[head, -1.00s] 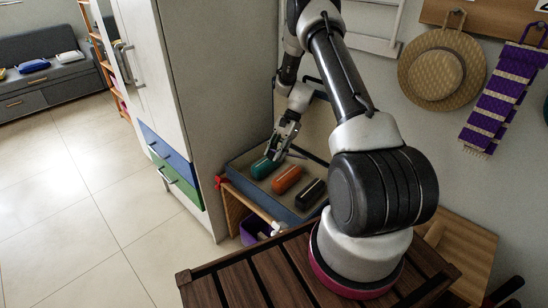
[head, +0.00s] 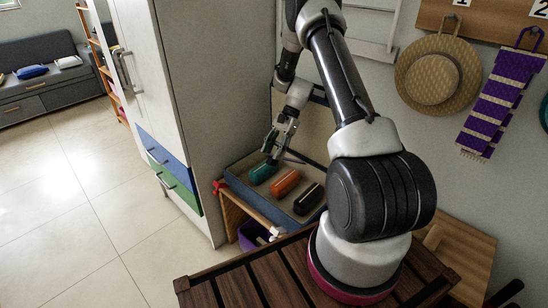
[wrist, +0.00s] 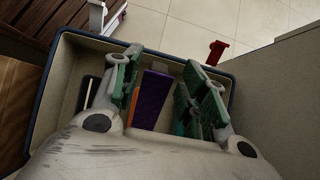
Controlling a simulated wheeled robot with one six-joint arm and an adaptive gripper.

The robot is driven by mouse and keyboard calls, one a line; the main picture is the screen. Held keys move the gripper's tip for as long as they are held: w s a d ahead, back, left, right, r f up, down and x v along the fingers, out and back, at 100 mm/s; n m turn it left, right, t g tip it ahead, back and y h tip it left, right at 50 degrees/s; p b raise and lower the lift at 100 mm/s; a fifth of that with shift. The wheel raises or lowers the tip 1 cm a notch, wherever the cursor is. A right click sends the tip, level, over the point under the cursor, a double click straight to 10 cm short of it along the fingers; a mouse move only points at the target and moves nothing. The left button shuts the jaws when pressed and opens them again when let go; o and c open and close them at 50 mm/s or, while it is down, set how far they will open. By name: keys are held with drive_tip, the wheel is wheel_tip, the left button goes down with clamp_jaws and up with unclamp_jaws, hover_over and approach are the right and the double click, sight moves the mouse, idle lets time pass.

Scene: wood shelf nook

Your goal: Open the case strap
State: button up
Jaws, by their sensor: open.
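My gripper (head: 275,146) is open and points down over the teal case (head: 262,173) at the far left of a blue-edged tray (head: 268,203). An orange case (head: 285,183) and a black case (head: 308,199) lie beside it in a row. In the wrist view my green-padded fingers (wrist: 165,95) stand apart over the tray (wrist: 66,85). A flat purple piece (wrist: 152,98) shows between them; I cannot tell whether it is the strap. The black case (wrist: 90,92) is at the left there. The teal case is mostly hidden by the right finger. Contact cannot be told.
A tall white cabinet (head: 190,90) stands close to the left of the tray. A purple bin (head: 252,235) is below the tray's front. A red piece (wrist: 217,50) sticks up beyond the tray's far rim in the wrist view. A hat (head: 437,75) hangs on the wall.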

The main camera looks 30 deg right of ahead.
wheel_tip(320, 180, up, 7)
drive_tip(key=shift+f, duration=0.2)
